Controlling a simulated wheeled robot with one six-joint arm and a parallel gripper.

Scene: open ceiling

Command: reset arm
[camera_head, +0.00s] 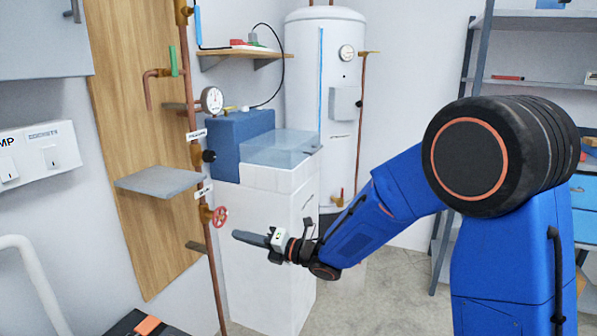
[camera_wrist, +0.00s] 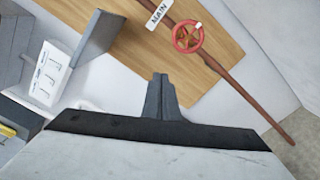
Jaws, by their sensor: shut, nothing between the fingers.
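My blue arm reaches in from the right in the head view. My gripper (camera_head: 252,239) is at its end, near the middle of the picture, pointing left. Its fingers are together with nothing between them. In the wrist view my gripper (camera_wrist: 160,80) shows as two dark fingers pressed side by side. The fingertips lie just right of the red valve wheel (camera_head: 219,216) in the head view. The red wheel (camera_wrist: 188,36) is beyond the fingertips and to the right in the wrist view, and I see no contact.
A copper pipe (camera_head: 214,275) runs down a wooden board (camera_head: 135,130) with a pressure gauge (camera_head: 212,100) and a grey shelf (camera_head: 160,182). A white cabinet (camera_head: 265,260) stands behind my gripper. A white tank (camera_head: 325,80) is at the back. Floor (camera_head: 385,290) shows clear beneath my arm.

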